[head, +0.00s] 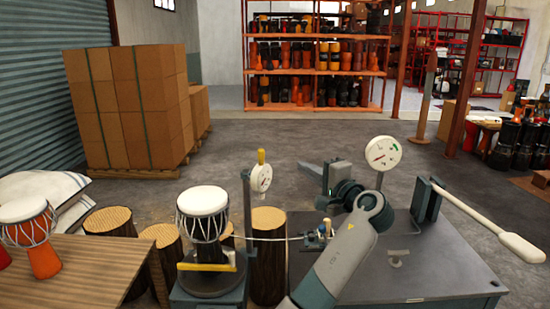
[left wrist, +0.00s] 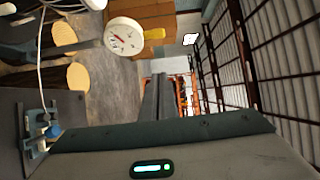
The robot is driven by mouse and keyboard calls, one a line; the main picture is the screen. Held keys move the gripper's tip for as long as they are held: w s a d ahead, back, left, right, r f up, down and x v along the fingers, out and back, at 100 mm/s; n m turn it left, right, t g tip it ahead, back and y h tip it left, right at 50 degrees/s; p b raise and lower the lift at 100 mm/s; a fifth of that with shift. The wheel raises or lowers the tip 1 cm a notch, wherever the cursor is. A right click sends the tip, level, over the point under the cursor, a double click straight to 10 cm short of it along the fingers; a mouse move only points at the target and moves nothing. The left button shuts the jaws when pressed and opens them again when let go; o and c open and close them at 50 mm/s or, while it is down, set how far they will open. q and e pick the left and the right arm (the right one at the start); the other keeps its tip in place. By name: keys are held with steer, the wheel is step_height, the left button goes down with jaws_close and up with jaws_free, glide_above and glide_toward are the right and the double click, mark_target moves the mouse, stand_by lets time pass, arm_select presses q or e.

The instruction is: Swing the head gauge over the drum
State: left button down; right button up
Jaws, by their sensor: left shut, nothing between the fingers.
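The goblet drum (head: 203,205), white-headed with a dark body and white cords, stands upright in a grey stand with a yellow bar (head: 207,267). The head gauge (head: 261,178), a small white dial with a yellow knob, is on a grey post (head: 246,215) right of the drum, not above its head. It also shows in the left wrist view (left wrist: 123,36), upper left. My left gripper (head: 306,168) is shut and empty, to the right of the gauge and apart from it; its fingers show in the left wrist view (left wrist: 158,80). My right gripper is not in view.
A grey bench (head: 440,255) carries a larger dial (head: 383,153), a small blue-knobbed fixture (head: 326,228) and a block near a white paddle (head: 515,245). Log stumps (head: 268,260) stand behind the drum. A wooden table (head: 80,270) with another drum (head: 30,235) is at left.

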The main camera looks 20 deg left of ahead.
arm_select(q)
steer(key=shift+w+r, duration=0.1)
steer(key=shift+r, duration=0.05)
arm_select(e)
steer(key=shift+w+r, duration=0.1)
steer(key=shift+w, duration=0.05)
